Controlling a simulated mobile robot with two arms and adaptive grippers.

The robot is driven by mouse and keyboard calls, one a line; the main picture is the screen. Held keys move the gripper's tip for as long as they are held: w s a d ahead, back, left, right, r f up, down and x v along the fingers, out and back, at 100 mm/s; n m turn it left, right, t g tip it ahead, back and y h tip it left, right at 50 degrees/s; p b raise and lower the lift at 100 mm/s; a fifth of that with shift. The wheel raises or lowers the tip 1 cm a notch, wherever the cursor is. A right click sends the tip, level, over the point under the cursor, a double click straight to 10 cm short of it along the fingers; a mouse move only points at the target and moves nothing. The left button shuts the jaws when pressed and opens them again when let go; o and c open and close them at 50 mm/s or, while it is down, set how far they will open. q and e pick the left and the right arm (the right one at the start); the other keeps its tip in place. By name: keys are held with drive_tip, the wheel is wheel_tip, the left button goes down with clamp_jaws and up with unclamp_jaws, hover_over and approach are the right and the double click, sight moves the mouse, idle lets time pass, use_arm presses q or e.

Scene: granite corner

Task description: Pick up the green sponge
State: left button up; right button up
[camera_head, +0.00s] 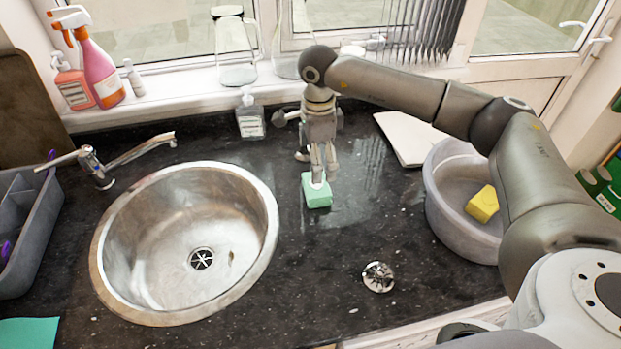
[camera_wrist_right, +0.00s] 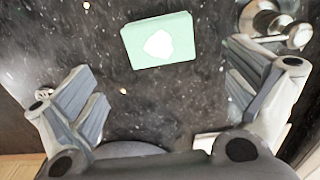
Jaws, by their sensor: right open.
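The green sponge (camera_head: 317,192) lies on the dark granite worktop just right of the round sink. A white patch shows on its top. In the head view my right gripper (camera_head: 318,178) points down right over the sponge, and its fingers overlap the far part of it. In the right wrist view the sponge (camera_wrist_right: 158,41) lies ahead, between the lines of the two open fingers (camera_wrist_right: 160,95) and apart from both. The gripper holds nothing. My left gripper is in neither view.
The steel sink (camera_head: 185,245) and its tap (camera_head: 125,160) are on the left. A grey tub (camera_head: 440,205) with a yellow sponge (camera_head: 482,204) stands on the right. A soap bottle (camera_head: 249,117) stands behind. A metal strainer (camera_head: 378,277) lies in front. Granite around the green sponge is clear.

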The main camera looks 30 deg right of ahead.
sight(317, 186)
drive_tip(key=f, duration=0.3)
drive_tip(key=shift+s+f+p, duration=0.15)
drive_tip(key=shift+s+p, duration=0.2)
drive_tip(key=shift+p, duration=0.05)
drive_tip(key=shift+w+f+p, duration=0.25)
drive_tip(key=shift+f+p, duration=0.1)
drive_tip(key=shift+f, duration=0.25)
wheel_tip(317, 186, down, 4)
drive_tip(key=shift+f+p, duration=0.1)
drive_tip(key=shift+p, duration=0.9)
drive_tip(key=shift+f, duration=0.15)
drive_tip(key=shift+w, duration=0.1)
drive_tip(key=c, duration=0.9)
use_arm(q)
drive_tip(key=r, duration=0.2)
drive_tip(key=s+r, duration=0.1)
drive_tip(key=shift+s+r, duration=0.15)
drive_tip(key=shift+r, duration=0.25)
